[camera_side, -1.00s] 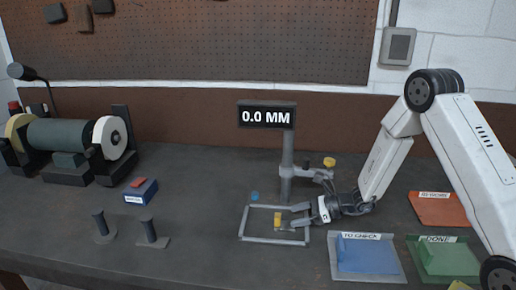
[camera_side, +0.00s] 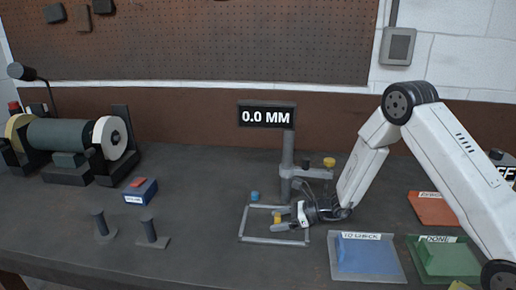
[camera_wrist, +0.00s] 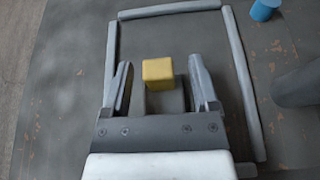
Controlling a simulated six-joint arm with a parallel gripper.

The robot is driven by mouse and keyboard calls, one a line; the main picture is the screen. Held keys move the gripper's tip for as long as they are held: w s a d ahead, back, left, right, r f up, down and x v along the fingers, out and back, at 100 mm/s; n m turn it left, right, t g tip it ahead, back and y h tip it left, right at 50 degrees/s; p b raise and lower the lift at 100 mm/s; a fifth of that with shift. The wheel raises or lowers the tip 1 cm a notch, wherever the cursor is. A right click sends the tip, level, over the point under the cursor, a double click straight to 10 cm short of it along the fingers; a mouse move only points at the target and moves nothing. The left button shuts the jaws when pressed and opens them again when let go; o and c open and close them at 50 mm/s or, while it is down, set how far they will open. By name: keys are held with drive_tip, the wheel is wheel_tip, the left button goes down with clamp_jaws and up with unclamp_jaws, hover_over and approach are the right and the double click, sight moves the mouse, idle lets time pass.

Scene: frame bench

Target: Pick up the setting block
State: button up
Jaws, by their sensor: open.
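The setting block appears to be the small yellow block (camera_wrist: 158,73), standing inside the grey rectangular frame (camera_wrist: 240,70) on the bench. It also shows in the side view (camera_side: 277,218), partly hidden by my gripper. My gripper (camera_wrist: 162,75) is open, with one finger on each side of the block. In the wrist view gaps show between the block and both fingers. In the side view my gripper (camera_side: 280,219) is low over the frame, reaching in from the right.
A gauge post with a 0.0 MM display (camera_side: 267,116) stands behind the frame. A small blue cylinder (camera_side: 254,196) is at the frame's back left. Blue (camera_side: 367,256), green (camera_side: 445,258) and orange (camera_side: 432,208) trays lie to the right.

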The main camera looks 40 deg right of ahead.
drive_tip(key=shift+c, duration=0.2)
clamp_jaws()
drive_tip(key=shift+r, duration=0.2)
idle(0.4)
drive_tip(key=shift+r, duration=0.85)
drive_tip(key=s+r, duration=1.1)
drive_tip(key=s, duration=0.3)
drive_tip(key=shift+d, duration=0.2)
